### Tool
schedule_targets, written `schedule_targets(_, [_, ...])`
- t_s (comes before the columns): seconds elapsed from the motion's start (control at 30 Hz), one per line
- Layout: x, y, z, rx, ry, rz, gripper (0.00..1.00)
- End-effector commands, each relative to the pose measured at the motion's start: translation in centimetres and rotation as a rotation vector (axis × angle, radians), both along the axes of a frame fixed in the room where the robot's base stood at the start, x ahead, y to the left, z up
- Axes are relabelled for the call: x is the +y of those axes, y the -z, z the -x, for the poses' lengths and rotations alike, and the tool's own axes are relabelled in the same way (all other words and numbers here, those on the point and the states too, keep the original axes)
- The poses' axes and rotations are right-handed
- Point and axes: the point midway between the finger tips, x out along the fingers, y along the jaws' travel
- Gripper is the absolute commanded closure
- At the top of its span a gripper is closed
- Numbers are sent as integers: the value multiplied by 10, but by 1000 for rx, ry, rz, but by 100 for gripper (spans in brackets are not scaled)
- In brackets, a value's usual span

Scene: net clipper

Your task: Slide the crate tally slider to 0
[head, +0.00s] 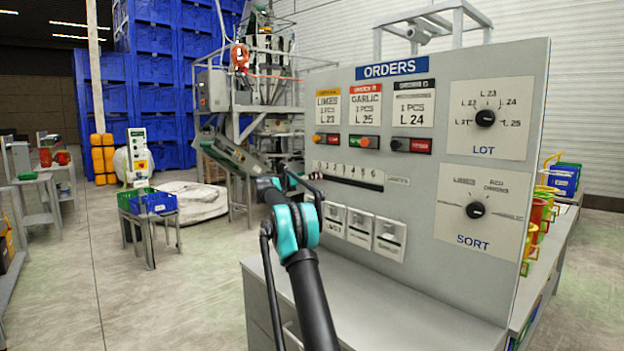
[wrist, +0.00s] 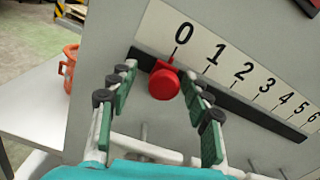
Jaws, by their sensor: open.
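The crate tally slider is a dark slot (head: 350,182) under a scale on the orders panel, and the slot also shows in the wrist view (wrist: 240,115). Its red knob (wrist: 164,83) is near the slot's left end, just below the 0 mark on the white number strip (wrist: 228,60). My gripper (wrist: 158,73) is open, with one finger on each side of the knob. I cannot tell whether either finger touches it. In the head view my gripper (head: 308,182) is at the slot's left end, and the knob cannot be made out there.
The grey panel (head: 425,170) also carries a LOT dial (head: 485,118), a SORT dial (head: 475,210), order cards and buttons above the slot, and several white switches (head: 360,228) below it. A grey shelf (head: 390,310) juts out under the panel. An orange container (wrist: 70,62) stands at left.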

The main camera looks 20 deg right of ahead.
Motion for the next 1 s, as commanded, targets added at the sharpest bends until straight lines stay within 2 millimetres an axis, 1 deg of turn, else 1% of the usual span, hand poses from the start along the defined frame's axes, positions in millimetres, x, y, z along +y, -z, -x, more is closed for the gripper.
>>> schedule_targets(0.17, [17, 0, 5, 0, -2, 0, 51])
schedule_targets(0.43, [68, 0, 23, 0, -3, 0, 51])
schedule_targets(0.6, [95, 0, 33, 0, -2, 0, 51])
schedule_targets(0.8, [110, 0, 39, 0, -1, 1, 51])
schedule_targets(1.0, [112, 0, 40, 0, 0, 0, 51])
